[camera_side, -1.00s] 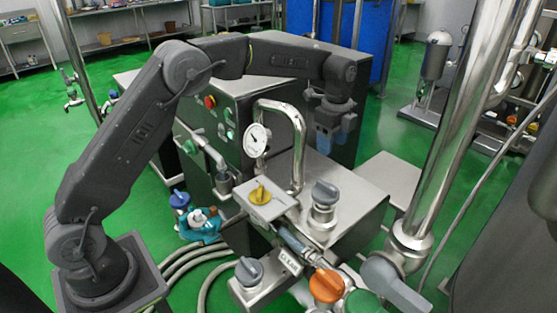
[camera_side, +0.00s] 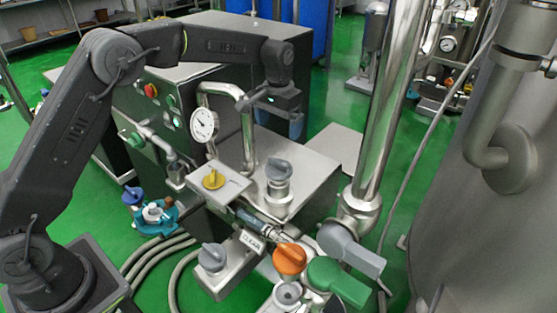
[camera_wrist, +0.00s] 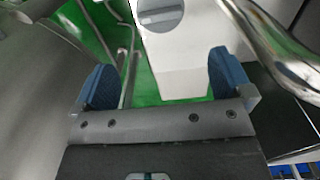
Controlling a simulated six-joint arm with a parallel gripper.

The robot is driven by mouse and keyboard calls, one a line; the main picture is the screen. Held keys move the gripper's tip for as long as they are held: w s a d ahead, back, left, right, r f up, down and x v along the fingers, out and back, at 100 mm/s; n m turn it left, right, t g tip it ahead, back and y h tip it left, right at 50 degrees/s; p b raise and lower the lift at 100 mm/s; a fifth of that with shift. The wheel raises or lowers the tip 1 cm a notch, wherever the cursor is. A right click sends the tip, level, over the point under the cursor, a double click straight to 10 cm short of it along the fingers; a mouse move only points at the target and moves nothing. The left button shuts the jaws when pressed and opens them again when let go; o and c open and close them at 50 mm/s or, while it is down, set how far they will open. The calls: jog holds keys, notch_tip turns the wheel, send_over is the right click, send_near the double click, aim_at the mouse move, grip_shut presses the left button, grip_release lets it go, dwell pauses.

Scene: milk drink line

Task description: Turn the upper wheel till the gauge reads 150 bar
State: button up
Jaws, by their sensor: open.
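The gauge (camera_side: 204,124) is a round white dial beside the bent steel pipe. Its numbers are too small to read. I cannot tell for sure which knob is the upper wheel. A grey knob (camera_side: 278,172) stands on a steel neck right of the gauge, and a yellow knob (camera_side: 213,180) is on a plate below the gauge. My gripper (camera_side: 285,118) is above and behind the grey knob, apart from it. In the wrist view, my gripper (camera_wrist: 162,82) is open with blue pads wide apart and nothing between them. A grey knob (camera_wrist: 160,12) lies beyond the pads.
The bent steel pipe (camera_side: 246,130) rises close to my gripper. A thick vertical pipe (camera_side: 388,110) stands to the right. A lower grey knob (camera_side: 212,257), an orange knob (camera_side: 290,258) and a green handle (camera_side: 338,280) are in front. A large steel tank (camera_side: 480,230) fills the right side.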

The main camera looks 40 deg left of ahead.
aim_at(279, 161)
notch_tip(279, 161, down, 12)
dwell(0.4)
jog(key=shift+c, duration=0.5)
jog(key=c, duration=0.8)
jog(key=shift+m, duration=0.4)
jog(key=m, duration=0.3)
jog(key=shift+r+m, duration=0.1)
jog(key=shift+m, duration=0.2)
jog(key=m, duration=0.4)
jog(key=shift+m, duration=0.3)
